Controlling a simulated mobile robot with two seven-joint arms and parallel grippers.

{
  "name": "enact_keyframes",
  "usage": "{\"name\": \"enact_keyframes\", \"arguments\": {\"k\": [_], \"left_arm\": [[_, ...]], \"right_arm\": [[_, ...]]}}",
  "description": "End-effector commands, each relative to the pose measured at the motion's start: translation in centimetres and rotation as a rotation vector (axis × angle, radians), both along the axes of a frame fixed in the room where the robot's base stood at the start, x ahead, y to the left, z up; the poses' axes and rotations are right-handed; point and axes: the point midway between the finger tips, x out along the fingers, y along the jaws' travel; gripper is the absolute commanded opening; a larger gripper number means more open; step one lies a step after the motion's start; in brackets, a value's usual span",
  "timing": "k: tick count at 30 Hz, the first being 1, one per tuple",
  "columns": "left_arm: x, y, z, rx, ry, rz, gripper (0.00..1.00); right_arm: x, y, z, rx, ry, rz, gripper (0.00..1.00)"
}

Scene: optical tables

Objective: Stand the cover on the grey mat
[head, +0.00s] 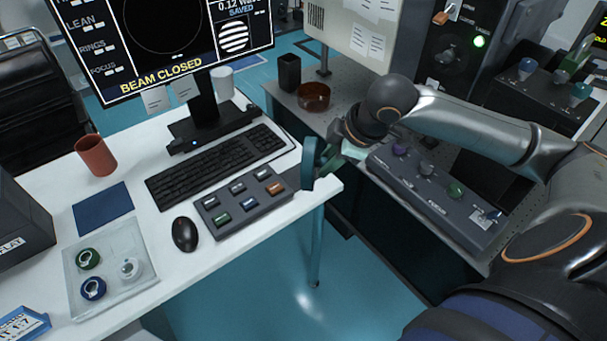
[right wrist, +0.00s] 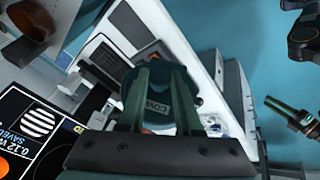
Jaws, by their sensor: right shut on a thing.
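The cover (head: 309,165) is a dark teal, disc-like piece, seen nearly edge-on in the head view, at the right end of the white desk. My right gripper (head: 338,157) is shut on it and holds it up. In the right wrist view the cover (right wrist: 157,112), with a lettered label, sits between my green fingers (right wrist: 160,100). My left gripper (right wrist: 280,108) shows at the right edge of the right wrist view, too small to tell open from shut. I cannot make out a plain grey mat for sure. A pale grey square (head: 82,252) with several ring-shaped parts lies at the desk's front left.
On the white desk are a keyboard (head: 215,165), a button box (head: 240,203), a mouse (head: 185,234), a brown cup (head: 96,155), a dark blue mat (head: 103,208) and a monitor (head: 170,45). A knob panel (head: 430,190) and an amber dish (head: 314,97) are on the bench at right.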

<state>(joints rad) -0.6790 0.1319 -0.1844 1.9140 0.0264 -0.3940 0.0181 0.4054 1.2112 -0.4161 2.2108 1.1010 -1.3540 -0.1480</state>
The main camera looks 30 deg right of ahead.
Motion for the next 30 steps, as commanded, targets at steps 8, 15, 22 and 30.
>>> {"name": "enact_keyframes", "arguments": {"k": [8,15,22,30], "left_arm": [[0.0,0.0,0.0,0.000,-0.001,0.000,0.41],[0.0,0.0,0.0,0.000,-0.001,0.000,0.41],[0.0,0.0,-0.5,0.000,-0.001,0.000,0.41],[0.0,0.0,-0.7,0.000,-0.001,0.001,0.41]], "right_arm": [[4.1,-1.6,-1.8,0.008,-0.002,0.004,0.00],[8.4,-3.3,-3.9,0.004,-0.001,0.004,0.00],[11.4,-4.5,-7.9,0.002,0.000,0.007,0.00],[12.7,-5.0,-9.4,0.003,-0.002,0.008,0.00]]}}
